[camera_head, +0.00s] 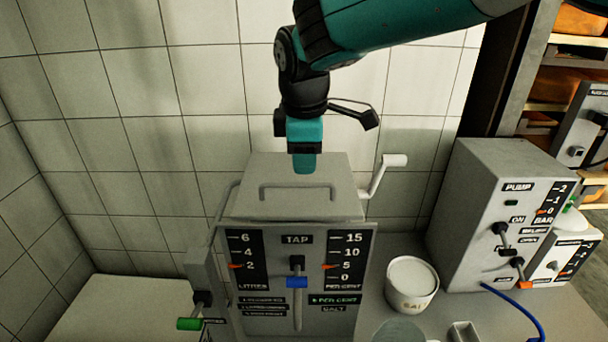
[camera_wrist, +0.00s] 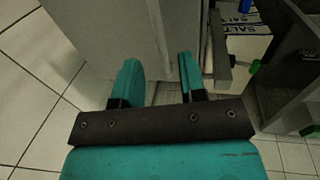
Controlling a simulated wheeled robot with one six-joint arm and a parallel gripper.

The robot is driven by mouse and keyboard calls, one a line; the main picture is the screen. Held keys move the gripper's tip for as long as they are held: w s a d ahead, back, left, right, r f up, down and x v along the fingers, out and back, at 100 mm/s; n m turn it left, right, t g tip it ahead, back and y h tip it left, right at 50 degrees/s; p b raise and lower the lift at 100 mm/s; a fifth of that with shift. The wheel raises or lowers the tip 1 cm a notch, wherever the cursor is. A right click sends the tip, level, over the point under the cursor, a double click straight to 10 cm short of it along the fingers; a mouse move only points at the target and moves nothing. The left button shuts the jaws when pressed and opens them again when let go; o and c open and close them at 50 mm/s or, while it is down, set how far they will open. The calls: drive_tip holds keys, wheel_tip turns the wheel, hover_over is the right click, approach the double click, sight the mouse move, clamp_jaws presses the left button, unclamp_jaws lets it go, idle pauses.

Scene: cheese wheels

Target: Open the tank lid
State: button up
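The grey tank (camera_head: 262,308) stands in the middle of the head view with gauges, a TAP label and a blue-handled lever on its front. Its grey lid (camera_head: 325,168) lies on top and looks shut. A grey bar handle (camera_head: 298,187) runs across the lid. My gripper (camera_head: 303,165) points down in front of or above the lid, just behind the bar handle in the picture; I cannot tell whether it touches. In the wrist view my gripper (camera_wrist: 160,80) has its two teal fingers apart, with nothing held between them.
A crank with a white grip (camera_head: 395,160) sticks out at the tank's right. A white salt tub (camera_head: 411,283) and a grey PUMP box (camera_head: 490,210) stand farther right. A green-handled lever (camera_head: 190,323) is at lower left. The tiled wall is close behind.

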sight(304, 183)
drive_tip(key=f, duration=0.2)
drive_tip(key=w+f, duration=0.1)
drive_tip(key=f, duration=0.2)
drive_tip(key=shift+f+p, duration=0.3)
drive_tip(key=shift+p, duration=0.1)
clamp_jaws()
